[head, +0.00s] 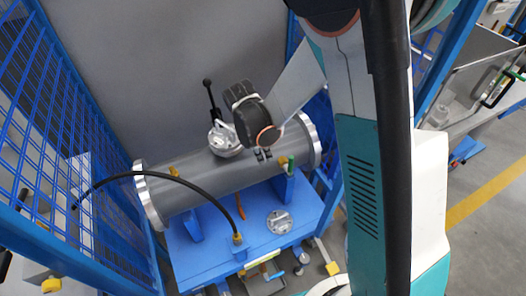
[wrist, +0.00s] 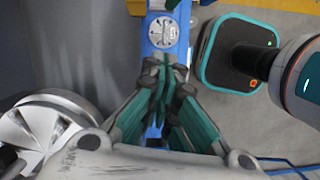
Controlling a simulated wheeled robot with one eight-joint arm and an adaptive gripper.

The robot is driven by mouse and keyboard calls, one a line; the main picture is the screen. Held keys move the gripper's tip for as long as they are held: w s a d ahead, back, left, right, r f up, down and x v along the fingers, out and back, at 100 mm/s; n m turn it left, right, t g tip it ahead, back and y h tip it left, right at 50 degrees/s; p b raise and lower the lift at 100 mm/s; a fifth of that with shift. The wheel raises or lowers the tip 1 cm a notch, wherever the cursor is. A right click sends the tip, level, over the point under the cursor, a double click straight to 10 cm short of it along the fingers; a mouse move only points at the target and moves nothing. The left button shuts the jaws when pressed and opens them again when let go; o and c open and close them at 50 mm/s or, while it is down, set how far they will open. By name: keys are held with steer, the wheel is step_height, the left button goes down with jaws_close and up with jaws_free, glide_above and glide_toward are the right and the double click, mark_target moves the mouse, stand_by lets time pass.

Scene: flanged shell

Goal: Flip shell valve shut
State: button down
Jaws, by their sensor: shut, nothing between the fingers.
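The grey cylindrical shell (head: 200,178) lies on its side with a metal flange at each end. A silvery valve (head: 224,140) sits on its top near the middle. Its black lever (head: 211,100) points up and slightly left, ending in a dark knob. My gripper (head: 263,155) is just right of the valve, over the shell's upper right part, apart from the lever. In the wrist view my gripper (wrist: 163,78) has its green-padded fingers closed together and empty. A round metal part (wrist: 40,130) is at lower left there; I cannot tell which part it is.
The shell rests on a blue stand (head: 188,262) bearing a round metal plate (head: 280,221). A black hose (head: 185,182) arches in front of the shell. Blue mesh panels (head: 65,130) stand at left. A grey wall (head: 150,60) is behind.

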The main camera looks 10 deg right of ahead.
steer(key=d+f+b, duration=0.2)
steer(key=d+f, duration=0.2)
steer(key=d, duration=0.1)
steer(key=shift+f, duration=0.15)
steer(key=shift+w+d, duration=0.1)
steer(key=shift+d, duration=0.1)
stand_by(0.3)
steer(key=shift+d+y, duration=0.1)
steer(key=shift+y, duration=0.3)
